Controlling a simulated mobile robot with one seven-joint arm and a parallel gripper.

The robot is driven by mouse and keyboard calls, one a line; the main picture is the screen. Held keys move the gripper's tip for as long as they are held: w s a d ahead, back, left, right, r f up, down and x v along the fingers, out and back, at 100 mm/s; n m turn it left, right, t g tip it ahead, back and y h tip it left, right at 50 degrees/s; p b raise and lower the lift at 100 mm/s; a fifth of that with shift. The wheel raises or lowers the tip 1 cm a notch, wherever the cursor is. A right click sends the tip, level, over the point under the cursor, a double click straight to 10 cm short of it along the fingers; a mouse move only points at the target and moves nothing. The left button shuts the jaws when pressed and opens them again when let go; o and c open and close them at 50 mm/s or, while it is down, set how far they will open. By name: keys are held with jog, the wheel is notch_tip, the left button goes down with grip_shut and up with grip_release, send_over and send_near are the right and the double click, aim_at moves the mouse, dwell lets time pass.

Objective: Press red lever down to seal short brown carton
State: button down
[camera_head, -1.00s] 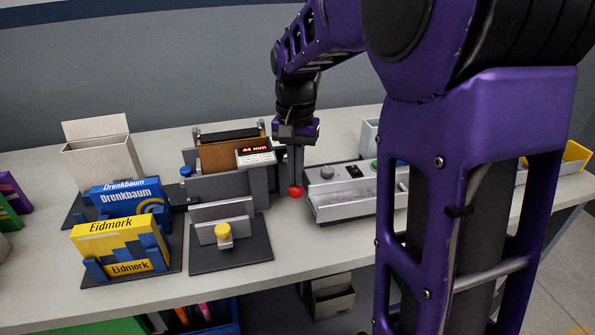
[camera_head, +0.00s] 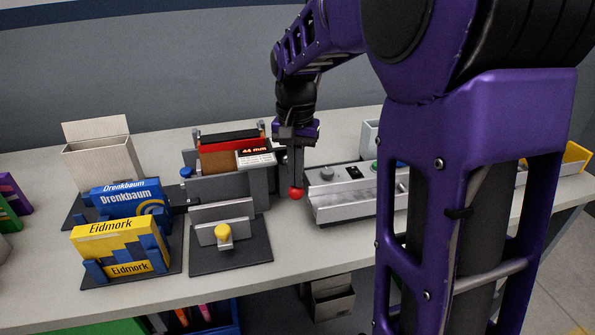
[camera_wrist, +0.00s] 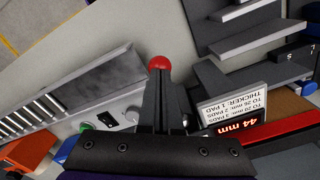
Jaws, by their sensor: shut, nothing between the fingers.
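The red ball knob of the lever (camera_head: 296,193) is low at the right side of the grey sealing station (camera_head: 225,190). My gripper (camera_head: 296,182) points down with its shut, empty fingers at the knob, appearing to touch it. The wrist view shows the knob (camera_wrist: 159,63) at the fingertips (camera_wrist: 157,74); the lever's arm is mostly hidden. The short brown carton (camera_head: 220,162) stands in the station, partly hidden by its front parts. A red strip (camera_head: 228,141) lies along the carton's top, under a dark bar; it also shows in the wrist view (camera_wrist: 285,137).
A sign (camera_head: 256,156) at the station reads 44 mm. A grey panel box with knobs (camera_head: 355,207) stands close right of the lever. A yellow-knobbed fixture (camera_head: 222,234) is in front. Blue Drenkbaum (camera_head: 125,195) and yellow Eidmork (camera_head: 115,240) boxes stand left.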

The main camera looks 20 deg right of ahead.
notch_tip(320, 180, up, 13)
jog(key=p, duration=0.9)
jog(key=shift+p, duration=0.3)
dwell(0.4)
